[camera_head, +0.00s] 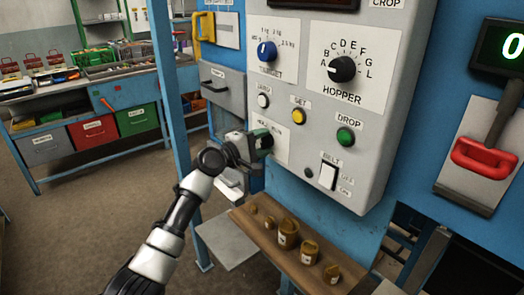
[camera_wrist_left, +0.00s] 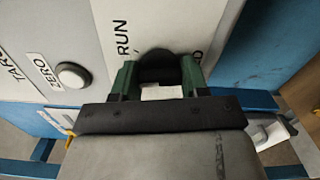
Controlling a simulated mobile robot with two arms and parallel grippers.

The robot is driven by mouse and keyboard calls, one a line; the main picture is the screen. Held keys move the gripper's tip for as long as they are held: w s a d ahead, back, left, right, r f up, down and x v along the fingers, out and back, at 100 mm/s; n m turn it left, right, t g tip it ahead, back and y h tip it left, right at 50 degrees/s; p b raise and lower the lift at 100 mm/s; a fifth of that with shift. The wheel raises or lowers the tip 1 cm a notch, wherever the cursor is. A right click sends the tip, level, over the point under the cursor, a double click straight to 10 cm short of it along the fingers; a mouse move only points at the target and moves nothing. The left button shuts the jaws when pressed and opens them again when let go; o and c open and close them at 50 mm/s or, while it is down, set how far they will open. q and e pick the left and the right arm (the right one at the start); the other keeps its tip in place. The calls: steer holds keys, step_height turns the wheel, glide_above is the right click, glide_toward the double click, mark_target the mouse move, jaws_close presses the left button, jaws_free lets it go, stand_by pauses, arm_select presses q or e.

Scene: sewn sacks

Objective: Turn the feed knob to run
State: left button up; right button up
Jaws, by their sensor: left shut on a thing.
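The feed knob (camera_wrist_left: 158,65) is a dark round knob on a white plate (camera_wrist_left: 112,12) of the grey control panel (camera_head: 395,150). In the left wrist view, RUN is printed to its left and part of another label shows to its right. My left gripper (camera_head: 264,143) is at the panel, with its green fingers on both sides of the knob. In the left wrist view, my left gripper (camera_wrist_left: 158,76) is shut on the knob. The knob's pointer cannot be made out. My right gripper is not in view.
Near the gripper are a white ZERO button (camera_head: 263,101), a yellow SET button (camera_head: 299,116) and a blue TARGET knob (camera_head: 267,51). A black HOPPER knob (camera_head: 342,69), green DROP button (camera_head: 345,136) and belt switch (camera_head: 328,177) lie right. Below, a wooden shelf (camera_head: 268,237) holds several brown weights.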

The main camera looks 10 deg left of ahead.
arm_select(q)
steer(key=m+b, duration=0.5)
steer(key=shift+f, duration=0.3)
steer(key=shift+r+m+b, duration=0.15)
steer(key=shift+m+b, duration=0.95)
steer(key=shift+m, duration=0.5)
steer(key=o, duration=0.9)
steer(key=shift+r, duration=0.1)
steer(key=shift+a, duration=0.1)
steer(key=b+v, duration=0.2)
steer(key=v, duration=0.8)
steer(key=shift+s+a, duration=0.2)
steer(key=shift+s, duration=0.1)
